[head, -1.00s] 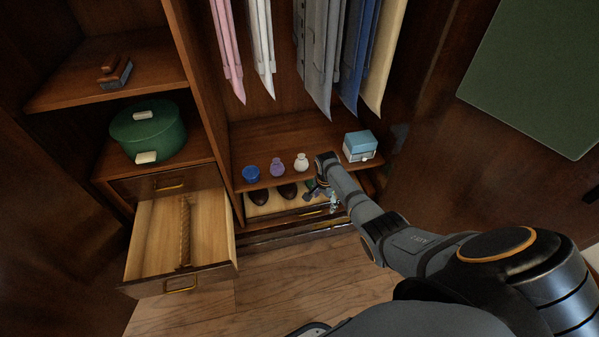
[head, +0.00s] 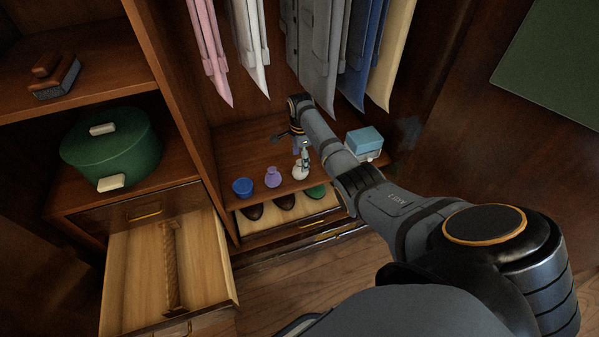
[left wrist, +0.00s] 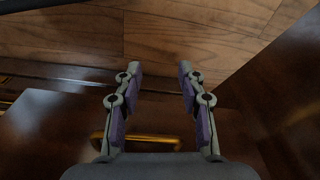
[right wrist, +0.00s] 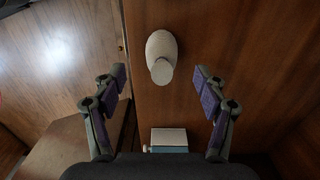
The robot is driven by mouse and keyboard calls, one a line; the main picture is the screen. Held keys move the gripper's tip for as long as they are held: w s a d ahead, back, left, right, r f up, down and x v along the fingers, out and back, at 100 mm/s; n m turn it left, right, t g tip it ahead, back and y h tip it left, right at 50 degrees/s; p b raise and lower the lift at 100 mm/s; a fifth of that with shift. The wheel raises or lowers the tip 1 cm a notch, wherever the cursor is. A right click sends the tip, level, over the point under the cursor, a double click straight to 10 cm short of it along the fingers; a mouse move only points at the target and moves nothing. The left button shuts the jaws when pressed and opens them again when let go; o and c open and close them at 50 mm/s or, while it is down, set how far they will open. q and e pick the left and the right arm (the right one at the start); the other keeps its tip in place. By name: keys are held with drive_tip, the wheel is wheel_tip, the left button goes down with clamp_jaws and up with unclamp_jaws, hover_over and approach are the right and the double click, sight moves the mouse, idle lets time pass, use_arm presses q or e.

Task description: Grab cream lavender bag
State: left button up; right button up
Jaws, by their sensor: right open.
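The cream lavender bag (head: 298,172) is a small pale pouch on the low shelf, the rightmost of three pouches. My right gripper (head: 293,147) is open and empty above the shelf at the bag, and one finger partly covers it in the head view. In the right wrist view the bag (right wrist: 161,52) lies ahead, centred beyond the spread fingertips (right wrist: 161,78) and apart from them. My left gripper (left wrist: 160,76) is open and empty above the floor by a brass-handled drawer front; it is outside the head view.
A purple pouch (head: 273,177) and a blue pouch (head: 242,187) stand left of the bag. A blue box (head: 364,142) is to its right. Clothes hang above. Shoes (head: 284,202) lie in a drawer below. An open drawer (head: 140,280) juts out left, below a green round box (head: 112,150).

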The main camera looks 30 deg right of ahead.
sight(300, 169)
drive_tip(key=shift+f, duration=0.9)
wheel_tip(300, 169, down, 4)
drive_tip(key=b, duration=0.2)
drive_tip(key=shift+w+d+r+b, duration=0.1)
drive_tip(key=shift+r+b, duration=0.15)
drive_tip(key=shift+b, duration=0.15)
drive_tip(key=shift+f, duration=0.7)
use_arm(q)
drive_tip(key=shift+t+h, duration=0.4)
drive_tip(key=r, duration=0.1)
drive_tip(key=d+r, duration=0.1)
drive_tip(key=r, duration=0.1)
drive_tip(key=d+r, duration=0.1)
drive_tip(key=shift+s+r, duration=0.15)
drive_tip(key=shift+r, duration=0.15)
use_arm(e)
drive_tip(key=shift+c, duration=0.4)
drive_tip(key=c, duration=1.1)
drive_tip(key=shift+o, duration=0.2)
drive_tip(key=shift+r, duration=0.15)
